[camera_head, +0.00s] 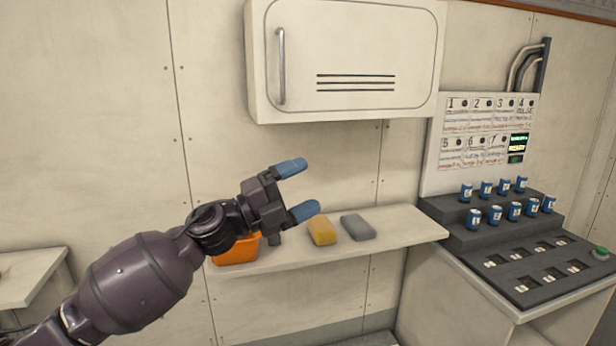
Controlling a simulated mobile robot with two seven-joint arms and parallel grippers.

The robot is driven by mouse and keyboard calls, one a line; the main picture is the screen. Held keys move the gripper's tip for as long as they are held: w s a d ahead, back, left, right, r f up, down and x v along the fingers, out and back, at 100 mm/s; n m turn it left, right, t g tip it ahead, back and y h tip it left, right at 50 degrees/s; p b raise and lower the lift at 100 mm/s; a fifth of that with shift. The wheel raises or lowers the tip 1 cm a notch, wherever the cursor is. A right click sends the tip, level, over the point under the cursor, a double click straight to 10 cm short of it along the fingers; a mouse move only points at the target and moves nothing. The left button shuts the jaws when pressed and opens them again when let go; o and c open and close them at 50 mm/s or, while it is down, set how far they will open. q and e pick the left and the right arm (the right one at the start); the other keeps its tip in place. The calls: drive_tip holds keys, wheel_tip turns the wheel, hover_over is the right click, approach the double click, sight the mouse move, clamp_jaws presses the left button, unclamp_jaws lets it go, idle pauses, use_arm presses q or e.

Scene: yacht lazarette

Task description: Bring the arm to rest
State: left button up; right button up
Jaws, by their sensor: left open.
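My left arm reaches in from the lower left. Its gripper (299,189) has two blue fingertips spread apart with nothing between them. The gripper is held in front of the wall shelf (405,228), below the closed white cabinet. From this view it partly covers an orange container (237,251) and a small dark object (274,239) on the shelf. My right gripper is not in view.
A yellow block (322,230) and a grey block (358,227) lie on the shelf. The white cabinet (350,60) hangs above. At right a dark stepped console (470,238) holds several blue cans (475,217) beneath a numbered panel (480,150). A pale surface (30,275) stands at far left.

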use_arm(q)
drive_tip(key=s+a+f+n+t+y, duration=0.25)
drive_tip(key=a+f+n+y, duration=0.3)
drive_tip(key=f+n, duration=0.3)
drive_tip(key=s+a+f+n+t+y, duration=0.2)
drive_tip(key=a+f+n+t+y, duration=0.2)
drive_tip(key=a+f+n, duration=0.35)
drive_tip(key=s+a+f+n+t+y, duration=0.25)
drive_tip(key=a+f+n+y, duration=0.2)
drive_tip(key=f+n, duration=0.45)
drive_tip(key=s+a+f+n+g+y, duration=0.2)
drive_tip(key=s+a+f+n+y, duration=0.1)
drive_tip(key=s+f, duration=0.8)
drive_tip(key=s+a+f+n+g+y, duration=0.3)
drive_tip(key=s+a+f, duration=0.2)
drive_tip(key=s+f, duration=0.6)
drive_tip(key=s, duration=0.3)
drive_tip(key=shift+s+a+f, duration=0.3)
drive_tip(key=shift+a+f, duration=0.05)
drive_tip(key=shift+a, duration=0.05)
